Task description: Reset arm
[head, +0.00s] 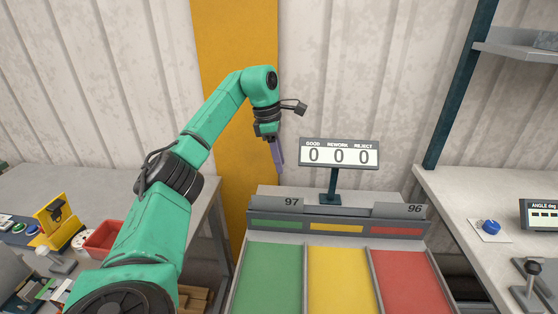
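My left arm, green with black joints, rises from the bottom left and bends over at the top centre. Its gripper (277,156) hangs down with purple fingers, left of the counter display (339,153). The fingers overlap from this angle, so I cannot tell whether they are open or shut. I see no object at the fingertips. My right gripper is not in view.
Below the gripper stands a sorting station with green (270,280), yellow (328,285) and red (405,282) lanes. The display reads 0 0 0. A grey table with a red bin (103,240) is left. A bench with a blue button (491,227) is right.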

